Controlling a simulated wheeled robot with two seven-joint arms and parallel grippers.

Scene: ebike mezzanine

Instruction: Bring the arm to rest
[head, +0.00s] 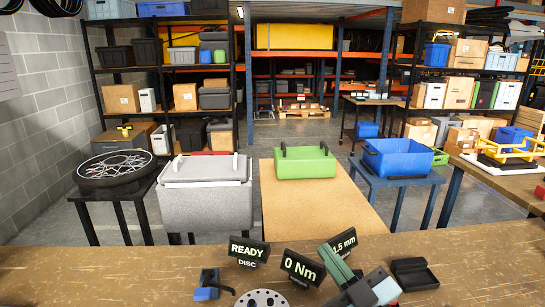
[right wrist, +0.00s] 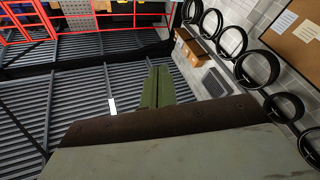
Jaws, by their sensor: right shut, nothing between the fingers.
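My right gripper (head: 331,251) is above the front workbench at the lower right of the middle in the head view. Its green fingers point up and to the left, close to the black sign reading "0 Nm" (head: 302,269). In the right wrist view the green fingers (right wrist: 158,75) lie together, shut, with nothing between them. They point out over open space, away from the bench. My left gripper is not in view.
The wooden workbench (head: 100,275) holds a perforated metal disc (head: 262,299), a blue and black item (head: 207,285), a black holder (head: 414,273) and other signs. Beyond stand a grey bin (head: 205,195), a green case (head: 304,163) and a blue crate (head: 398,158).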

